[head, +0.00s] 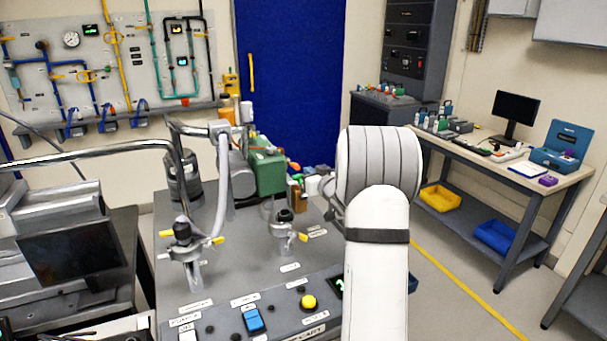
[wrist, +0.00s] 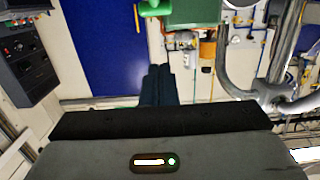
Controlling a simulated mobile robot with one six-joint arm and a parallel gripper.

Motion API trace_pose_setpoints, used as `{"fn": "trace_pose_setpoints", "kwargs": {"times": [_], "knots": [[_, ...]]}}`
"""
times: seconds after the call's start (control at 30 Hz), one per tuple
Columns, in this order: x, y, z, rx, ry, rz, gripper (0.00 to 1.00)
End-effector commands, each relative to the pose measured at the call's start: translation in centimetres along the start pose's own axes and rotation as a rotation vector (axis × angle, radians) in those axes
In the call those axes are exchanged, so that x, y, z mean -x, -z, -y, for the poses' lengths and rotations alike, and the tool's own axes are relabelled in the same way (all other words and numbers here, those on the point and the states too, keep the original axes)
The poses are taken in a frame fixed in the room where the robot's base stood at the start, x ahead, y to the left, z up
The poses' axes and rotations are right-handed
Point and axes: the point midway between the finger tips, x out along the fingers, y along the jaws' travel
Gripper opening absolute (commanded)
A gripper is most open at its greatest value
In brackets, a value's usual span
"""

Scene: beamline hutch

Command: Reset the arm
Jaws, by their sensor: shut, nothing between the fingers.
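My arm rises in the right middle of the head view, with white links and a ribbed white joint cover. My gripper (wrist: 160,85) shows in the wrist view as two dark fingers side by side, shut with nothing between them. In that view the fingers lie in front of the blue door (wrist: 100,50) and the pale wall. In the head view the arm hides the fingertips.
The pump cart (head: 240,270) with valves, a green box (head: 268,172) and metal pipes stands close, left of my arm. A bench (head: 500,170) with a monitor stands at right. Floor between cart and bench is clear. A blue door (head: 288,80) is behind.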

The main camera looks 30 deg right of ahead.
Motion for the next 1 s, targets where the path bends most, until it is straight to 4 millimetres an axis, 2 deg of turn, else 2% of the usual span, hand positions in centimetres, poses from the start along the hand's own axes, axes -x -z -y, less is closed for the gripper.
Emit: {"fn": "trace_pose_setpoints", "kwargs": {"times": [0.1, 0.3, 0.57, 0.67, 0.77, 0.87, 1.0], "knots": [[2.5, 0.2, 0.0, 0.001, -0.001, -0.001, 0.00], [5.0, 0.5, 0.1, 0.001, 0.002, 0.000, 0.00], [5.6, 0.6, 0.3, 0.001, 0.002, 0.001, 0.00], [5.8, 0.9, 0.9, 0.008, -0.013, 0.023, 0.00], [6.6, 1.6, 2.5, 0.023, -0.060, 0.086, 0.00], [8.4, 1.9, 4.9, 0.038, -0.123, 0.198, 0.00], [12.9, 1.2, 8.9, 0.044, -0.190, 0.395, 0.00]]}}
